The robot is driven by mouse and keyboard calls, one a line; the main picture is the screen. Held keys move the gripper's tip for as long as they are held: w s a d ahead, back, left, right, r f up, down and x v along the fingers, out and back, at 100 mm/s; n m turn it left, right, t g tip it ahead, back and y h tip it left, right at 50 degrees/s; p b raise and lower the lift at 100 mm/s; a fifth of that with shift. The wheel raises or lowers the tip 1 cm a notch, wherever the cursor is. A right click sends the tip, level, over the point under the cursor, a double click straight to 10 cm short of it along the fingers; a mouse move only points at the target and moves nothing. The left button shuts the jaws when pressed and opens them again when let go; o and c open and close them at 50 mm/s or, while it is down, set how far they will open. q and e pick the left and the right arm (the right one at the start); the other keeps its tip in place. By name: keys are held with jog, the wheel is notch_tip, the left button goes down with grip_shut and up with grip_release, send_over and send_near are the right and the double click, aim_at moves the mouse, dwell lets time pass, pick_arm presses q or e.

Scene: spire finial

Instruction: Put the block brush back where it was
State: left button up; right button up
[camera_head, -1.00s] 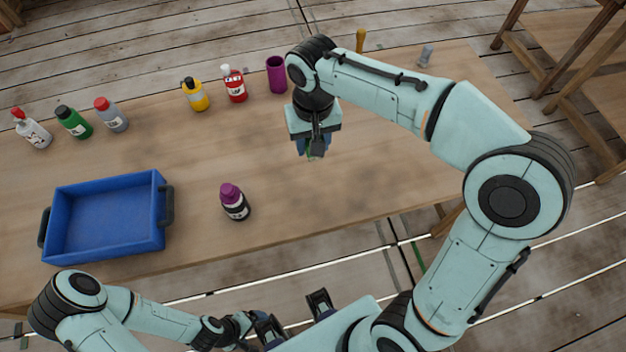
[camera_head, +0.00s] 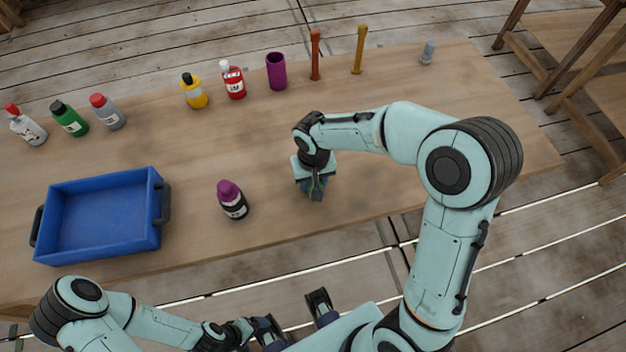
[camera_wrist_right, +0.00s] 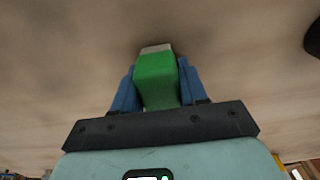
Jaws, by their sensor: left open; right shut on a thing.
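The block brush (camera_wrist_right: 156,78) is green with a pale end strip, seen in the right wrist view between two blue fingers. My right gripper (camera_head: 315,192) is shut on it, over the near middle of the table, right of the purple-capped bottle. In the head view the brush is mostly hidden by the gripper. Its pale end is close to the wood, with a dark shadow around it; I cannot tell whether it touches. My left gripper (camera_head: 293,312) is open and empty, below the table's front edge in the picture.
A blue tray (camera_head: 155,210) stands at left, with the purple-capped bottle (camera_head: 233,201) between it and my right gripper. Several bottles, a purple cup (camera_head: 277,72), an orange stick (camera_head: 315,57), a tan stick (camera_head: 359,50) and a small grey item (camera_head: 427,53) line the back. The right side is clear.

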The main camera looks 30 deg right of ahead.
jog(key=shift+f, duration=0.15)
jog(key=o, duration=0.5)
jog(key=shift+f, duration=0.15)
jog(key=o, duration=0.4)
jog(key=shift+o, duration=0.2)
jog(key=shift+r, duration=0.6)
notch_tip(320, 180, up, 11)
jog(key=shift+s+r+p, duration=0.15)
jog(key=shift+p, duration=0.65)
